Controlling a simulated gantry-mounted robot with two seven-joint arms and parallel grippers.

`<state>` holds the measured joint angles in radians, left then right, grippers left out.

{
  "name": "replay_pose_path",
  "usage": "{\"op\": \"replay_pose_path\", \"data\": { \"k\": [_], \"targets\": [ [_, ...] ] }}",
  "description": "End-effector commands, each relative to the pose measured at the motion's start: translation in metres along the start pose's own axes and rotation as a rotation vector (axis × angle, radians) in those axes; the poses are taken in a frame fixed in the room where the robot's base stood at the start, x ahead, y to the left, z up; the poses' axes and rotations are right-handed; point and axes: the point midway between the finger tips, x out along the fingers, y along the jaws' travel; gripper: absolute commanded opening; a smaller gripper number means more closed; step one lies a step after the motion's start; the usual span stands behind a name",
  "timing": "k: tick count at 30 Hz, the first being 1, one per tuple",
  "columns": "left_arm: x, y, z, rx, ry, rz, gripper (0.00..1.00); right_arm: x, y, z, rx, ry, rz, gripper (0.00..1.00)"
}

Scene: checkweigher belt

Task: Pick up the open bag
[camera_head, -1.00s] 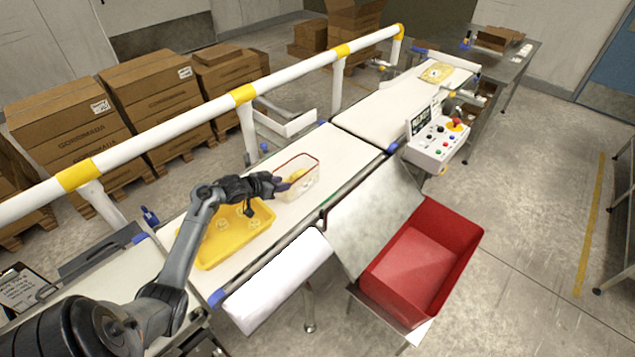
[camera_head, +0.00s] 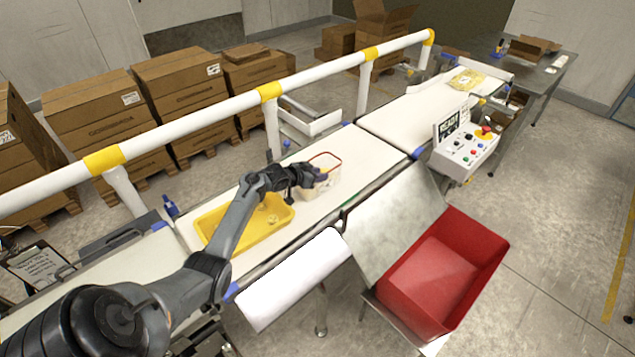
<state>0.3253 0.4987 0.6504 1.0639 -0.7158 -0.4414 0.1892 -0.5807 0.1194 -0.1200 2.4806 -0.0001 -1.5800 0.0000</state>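A clear, pale bag (camera_head: 320,190) with a red rim stands open at the top on the white belt (camera_head: 365,152). My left gripper (camera_head: 322,174) is at the bag's near left side and overlaps its upper part in the camera_head view. The fingers are small and partly merge with the bag, so I cannot tell whether they touch it or how far apart they are. The bag's contents are mostly hidden behind the gripper. My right gripper is not in view.
A yellow tray (camera_head: 215,220) lies on the belt under my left forearm. A red bin (camera_head: 440,270) stands right of a metal chute (camera_head: 395,220). A control box (camera_head: 466,150) and a yellow package (camera_head: 467,80) are farther along. A white rail (camera_head: 200,118) runs behind the belt.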

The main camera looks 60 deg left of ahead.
Motion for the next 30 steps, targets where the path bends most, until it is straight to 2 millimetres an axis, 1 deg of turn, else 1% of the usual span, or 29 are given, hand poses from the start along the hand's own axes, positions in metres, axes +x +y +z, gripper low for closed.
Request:
{"op": "replay_pose_path", "data": {
  "k": [1, 3, 7, 11, 17, 18, 19, 24, 30],
  "targets": [
    [0.007, 0.0, -0.001, -0.002, 0.001, 0.001, 0.33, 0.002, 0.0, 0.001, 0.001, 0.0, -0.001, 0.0],
    [0.015, 0.0, 0.0, -0.001, 0.001, 0.0, 0.33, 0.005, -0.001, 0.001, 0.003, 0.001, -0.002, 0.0],
    [0.026, 0.0, -0.001, -0.001, 0.001, -0.001, 0.33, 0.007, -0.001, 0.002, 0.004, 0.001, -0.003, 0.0],
    [0.03, 0.0, -0.001, 0.0, 0.0, -0.001, 0.33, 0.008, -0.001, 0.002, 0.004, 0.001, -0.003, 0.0],
    [0.03, 0.0, -0.001, 0.001, 0.0, -0.001, 0.33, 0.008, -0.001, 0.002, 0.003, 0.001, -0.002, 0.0],
    [0.03, 0.0, -0.001, 0.001, 0.0, -0.001, 0.32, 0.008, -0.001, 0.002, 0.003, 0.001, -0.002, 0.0],
    [0.03, 0.0, -0.001, 0.001, 0.0, -0.001, 0.27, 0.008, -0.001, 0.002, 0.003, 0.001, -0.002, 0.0],
    [0.03, 0.0, -0.001, 0.001, 0.0, -0.001, 0.01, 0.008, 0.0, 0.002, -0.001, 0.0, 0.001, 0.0],
    [0.03, 0.0, -0.001, 0.001, 0.0, -0.001, 0.0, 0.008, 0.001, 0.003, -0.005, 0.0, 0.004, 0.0]
  ]
}}
